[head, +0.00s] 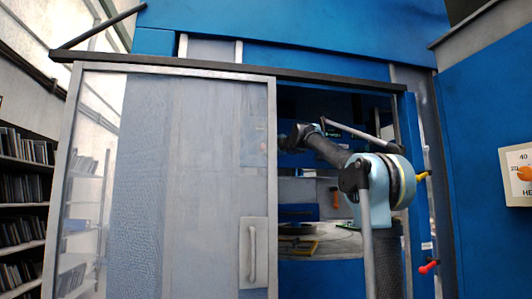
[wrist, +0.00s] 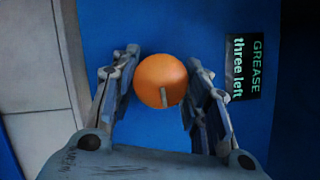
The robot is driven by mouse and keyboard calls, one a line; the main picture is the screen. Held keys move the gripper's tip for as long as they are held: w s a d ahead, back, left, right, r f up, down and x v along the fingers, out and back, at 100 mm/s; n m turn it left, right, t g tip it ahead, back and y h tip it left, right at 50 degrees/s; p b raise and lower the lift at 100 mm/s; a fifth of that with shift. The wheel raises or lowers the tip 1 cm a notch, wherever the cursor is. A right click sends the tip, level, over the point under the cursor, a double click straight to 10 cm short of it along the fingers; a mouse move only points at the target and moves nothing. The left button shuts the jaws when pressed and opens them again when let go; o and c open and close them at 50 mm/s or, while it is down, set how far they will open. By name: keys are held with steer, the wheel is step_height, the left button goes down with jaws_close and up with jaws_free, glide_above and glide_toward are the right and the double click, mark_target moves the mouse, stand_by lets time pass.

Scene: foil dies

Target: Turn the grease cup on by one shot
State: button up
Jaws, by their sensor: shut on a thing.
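The grease cup (wrist: 158,75) is a round orange cap on a blue panel in the wrist view. A short pale bar mark shows on its face, below and right of its middle. My gripper (wrist: 161,68) has one finger on each side of the cap and is shut on it. A black label (wrist: 243,67) beside the right finger reads "GREASE three left". In the head view my arm reaches into the machine's opening, and I cannot make out the grease cup there.
A framed clear door (head: 180,180) with a pale handle (head: 252,253) covers the opening's left side. The right post carries a yellow lever (head: 422,176) and a red lever (head: 429,267). A dial box (head: 518,175) with an orange knob is at far right. Shelves (head: 24,190) stand left.

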steer(key=m+t, duration=0.1)
steer(key=m, duration=0.2)
steer(key=m+t, duration=0.1)
steer(key=m, duration=0.2)
steer(key=shift+a+f, duration=0.1)
steer(key=shift+m+t+h, duration=0.4)
steer(key=shift+m+t, duration=0.15)
steer(key=shift+m, duration=0.85)
steer(key=shift+m+t+h, duration=0.4)
steer(key=shift+m+t, duration=0.15)
steer(key=shift+m, duration=0.85)
steer(key=shift+m, duration=0.3)
steer(key=o, duration=1)
steer(key=shift+o, duration=0.2)
steer(key=v, duration=0.7)
steer(key=shift+s+f, duration=0.1)
steer(key=shift+s, duration=0.05)
